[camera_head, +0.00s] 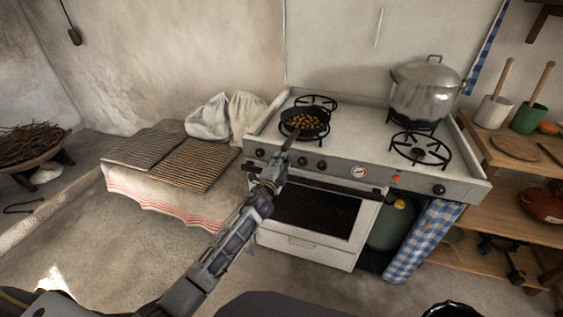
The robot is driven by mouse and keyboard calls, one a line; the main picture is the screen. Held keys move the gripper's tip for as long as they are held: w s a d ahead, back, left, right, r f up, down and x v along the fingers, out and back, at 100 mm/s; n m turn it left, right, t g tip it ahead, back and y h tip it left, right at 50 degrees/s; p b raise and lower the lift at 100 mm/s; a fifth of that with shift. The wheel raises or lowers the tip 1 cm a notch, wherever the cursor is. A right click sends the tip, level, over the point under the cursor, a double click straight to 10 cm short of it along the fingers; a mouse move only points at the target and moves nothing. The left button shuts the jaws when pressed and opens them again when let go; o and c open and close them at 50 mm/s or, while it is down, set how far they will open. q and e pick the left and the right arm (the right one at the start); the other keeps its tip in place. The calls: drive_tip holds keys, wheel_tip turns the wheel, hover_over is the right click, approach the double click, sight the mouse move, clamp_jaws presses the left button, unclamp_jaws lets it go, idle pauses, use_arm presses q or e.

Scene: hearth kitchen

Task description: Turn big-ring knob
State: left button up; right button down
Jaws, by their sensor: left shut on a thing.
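The white gas stove (310,240) stands against the back wall, with a row of dark knobs along its front panel. Knobs show at the left end (260,152), left of middle (302,161), beside that one (321,165) and at the far right (439,189). My left gripper (276,164) is at the panel between the first two of these. It is shut, apparently on a stove knob that it hides. I cannot tell which knob is the big-ring one or how the held one is turned. My right gripper is not in view.
A pan (305,121) of brown pieces sits on a left burner, its handle pointing forward just above my gripper. A large lidded pot (425,92) stands on the back right burner. The oven door's dark handle runs below the panel. A wooden shelf (500,205) is at right.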

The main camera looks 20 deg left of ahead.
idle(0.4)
use_arm(q)
drive_tip(key=o, duration=1)
drive_tip(key=shift+d, duration=0.1)
drive_tip(key=shift+o, duration=0.2)
drive_tip(key=shift+s, duration=0.2)
drive_tip(key=s, duration=1.1)
drive_tip(key=shift+s+a, duration=0.25)
drive_tip(key=shift+s, duration=0.05)
drive_tip(key=shift+a+f, duration=0.1)
